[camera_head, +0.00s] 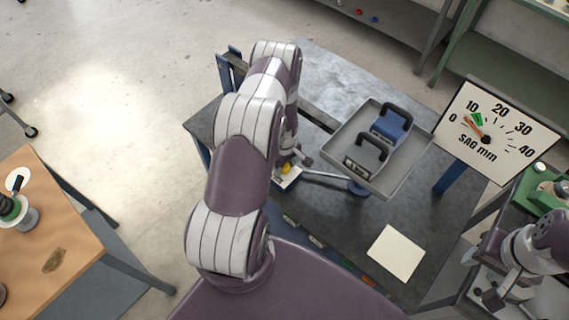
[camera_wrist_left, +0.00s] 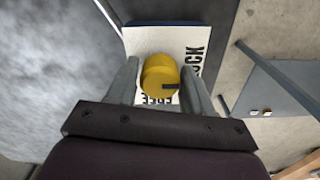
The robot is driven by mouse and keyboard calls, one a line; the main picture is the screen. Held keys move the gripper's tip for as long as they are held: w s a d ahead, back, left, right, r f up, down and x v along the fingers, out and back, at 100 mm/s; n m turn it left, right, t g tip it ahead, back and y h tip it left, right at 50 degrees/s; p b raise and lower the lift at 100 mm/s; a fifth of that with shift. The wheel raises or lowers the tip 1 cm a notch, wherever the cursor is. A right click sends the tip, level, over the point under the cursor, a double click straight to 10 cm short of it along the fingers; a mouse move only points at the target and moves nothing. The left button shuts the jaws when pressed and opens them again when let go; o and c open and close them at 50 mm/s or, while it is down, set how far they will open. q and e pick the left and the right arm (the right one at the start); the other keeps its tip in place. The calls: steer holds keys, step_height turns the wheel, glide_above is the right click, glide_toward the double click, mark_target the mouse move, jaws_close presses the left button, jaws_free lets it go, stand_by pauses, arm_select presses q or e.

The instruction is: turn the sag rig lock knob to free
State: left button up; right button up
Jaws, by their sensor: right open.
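The yellow lock knob (camera_wrist_left: 160,76) sits on a white plate (camera_wrist_left: 140,40) printed LOCK and FREE in the left wrist view. Its dark pointer mark faces right, towards LOCK; FREE is below it in that view. My left gripper (camera_wrist_left: 160,72) has one finger on each side of the knob, with narrow gaps showing, so it looks open around it. In the head view a bit of the knob (camera_head: 286,169) shows beside my left arm, which hides that gripper. My right gripper (camera_head: 493,298) is open and empty at the lower right.
A grey tray (camera_head: 410,171) on the rig holds a blue weight (camera_head: 391,125) and a grey weight (camera_head: 367,153). The sag gauge (camera_head: 505,148) behind has its orange needle low, near the green band. A pale card (camera_head: 396,254) lies on the dark table.

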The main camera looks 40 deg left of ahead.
arm_select(q)
steer(key=c, duration=0.5)
steer(key=shift+c, duration=0.2)
steer(key=m+b, duration=0.2)
steer(key=shift+f+m, duration=0.15)
steer(key=shift+m, duration=0.25)
steer(key=m+b, duration=0.2)
steer(key=m, duration=0.2)
steer(key=m+b, duration=0.2)
steer(key=m, duration=0.4)
steer(key=shift+a, duration=0.1)
steer(key=m+b, duration=0.1)
steer(key=m, duration=0.4)
steer(key=shift+b, duration=0.4)
